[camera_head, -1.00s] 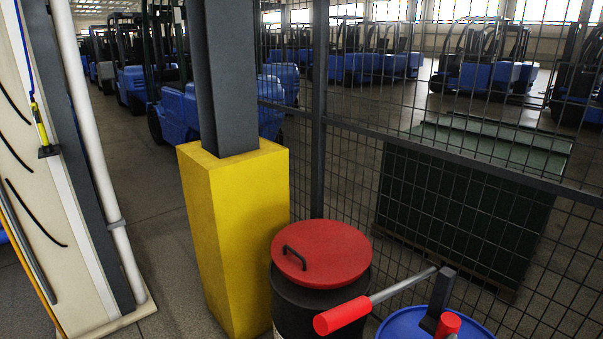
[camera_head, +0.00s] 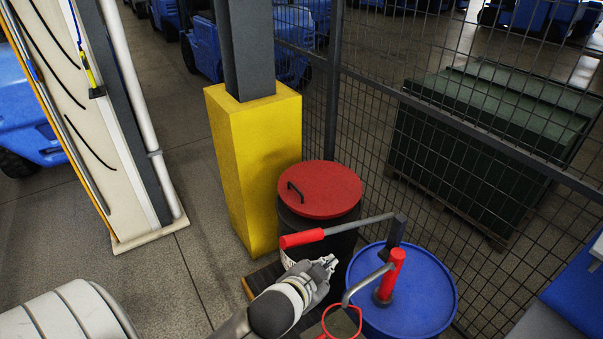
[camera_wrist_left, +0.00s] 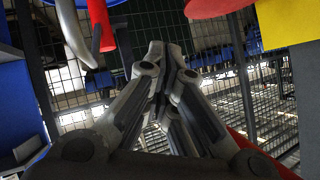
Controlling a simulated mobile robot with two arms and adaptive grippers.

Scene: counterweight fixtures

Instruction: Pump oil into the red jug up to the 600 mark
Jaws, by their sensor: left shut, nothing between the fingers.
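A blue drum (camera_head: 425,310) bears a hand pump with a red body (camera_head: 391,272) and a bent grey spout (camera_head: 366,283). The pump's lever ends in a red grip (camera_head: 301,239) pointing left. Below the spout, a red rim (camera_head: 324,318), seemingly the red jug's, is cut by the lower edge. Its oil level and 600 mark are not visible. My left gripper (camera_head: 328,263) is shut and empty, just below the lever grip and left of the spout, apparently apart from both. The left wrist view shows its closed fingers (camera_wrist_left: 168,60) and the red pump body (camera_wrist_left: 101,25). My right gripper is not in view.
A black drum with a red lid (camera_head: 322,188) stands behind the lever. A yellow post guard (camera_head: 250,165) is left of it. A wire fence (camera_head: 440,120) closes off the back. Open floor (camera_head: 195,265) lies at the left.

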